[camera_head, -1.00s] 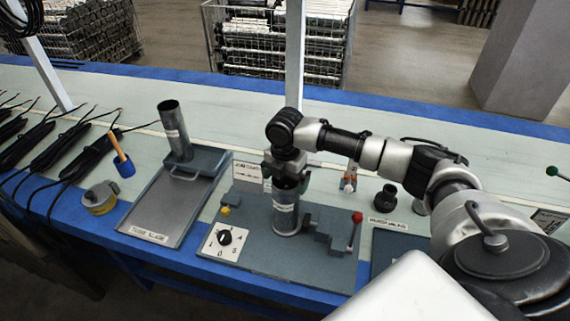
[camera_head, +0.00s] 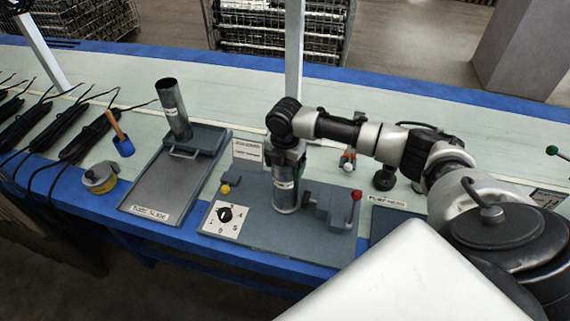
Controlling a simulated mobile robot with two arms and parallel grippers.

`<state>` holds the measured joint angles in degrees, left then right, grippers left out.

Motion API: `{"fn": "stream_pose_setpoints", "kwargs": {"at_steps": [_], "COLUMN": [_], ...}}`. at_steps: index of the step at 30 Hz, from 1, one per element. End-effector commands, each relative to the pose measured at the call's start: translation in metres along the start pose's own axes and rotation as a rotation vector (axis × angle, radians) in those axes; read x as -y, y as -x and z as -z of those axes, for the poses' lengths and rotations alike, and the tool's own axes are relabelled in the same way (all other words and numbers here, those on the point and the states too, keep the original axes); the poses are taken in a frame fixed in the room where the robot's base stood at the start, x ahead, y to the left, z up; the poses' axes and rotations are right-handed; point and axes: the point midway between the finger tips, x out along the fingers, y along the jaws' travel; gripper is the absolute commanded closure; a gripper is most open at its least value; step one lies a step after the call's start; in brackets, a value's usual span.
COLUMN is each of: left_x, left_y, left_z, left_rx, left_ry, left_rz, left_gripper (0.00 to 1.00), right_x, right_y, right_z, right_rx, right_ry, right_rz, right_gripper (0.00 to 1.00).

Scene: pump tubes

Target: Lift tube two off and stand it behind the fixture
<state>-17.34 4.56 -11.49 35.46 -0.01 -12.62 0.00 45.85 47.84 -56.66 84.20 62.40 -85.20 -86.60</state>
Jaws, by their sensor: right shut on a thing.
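A grey metal tube (camera_head: 286,192) stands upright on the grey fixture (camera_head: 262,228) in the middle of the bench. My right gripper (camera_head: 287,163) is shut on its upper part from above and hides its top end. A white label shows on the tube. Another grey tube (camera_head: 174,110) stands, slightly tilted in the picture, on the block at the back of the tube slide tray (camera_head: 160,188). I cannot read which tube bears which number. My left gripper is not in view.
The fixture carries a numbered dial (camera_head: 225,215), a yellow knob and a red-knobbed lever (camera_head: 353,207). A sign (camera_head: 247,150) stands at its back left. Bench surface behind the fixture is largely clear.

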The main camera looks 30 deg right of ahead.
Motion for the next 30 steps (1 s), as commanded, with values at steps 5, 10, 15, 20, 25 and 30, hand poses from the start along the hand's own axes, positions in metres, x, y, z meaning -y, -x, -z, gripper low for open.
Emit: {"fn": "stream_pose_setpoints", "kwargs": {"at_steps": [5,10,15,20,25,30], "left_x": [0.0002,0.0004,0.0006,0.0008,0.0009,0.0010], "left_y": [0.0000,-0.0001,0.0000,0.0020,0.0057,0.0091], "left_z": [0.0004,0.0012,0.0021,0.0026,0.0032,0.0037], "left_rx": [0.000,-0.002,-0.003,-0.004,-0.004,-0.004], "left_ry": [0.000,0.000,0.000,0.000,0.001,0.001], "left_rz": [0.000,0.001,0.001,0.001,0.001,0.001], "left_gripper": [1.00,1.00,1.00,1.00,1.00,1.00], "right_x": [0.0001,0.0001,0.0001,0.0000,-0.0002,-0.0004], "right_y": [0.0002,0.0002,0.0004,0.0019,0.0048,0.0072], "right_z": [-0.0003,-0.0004,-0.0005,-0.0005,-0.0004,-0.0004], "right_rx": [0.001,0.001,0.001,0.001,0.001,0.000], "right_ry": [-0.001,-0.001,-0.001,-0.001,-0.001,0.000], "right_rz": [0.000,0.000,0.000,0.000,-0.001,-0.002], "right_gripper": [0.44,0.53,0.53,0.53,0.53,0.53]}}
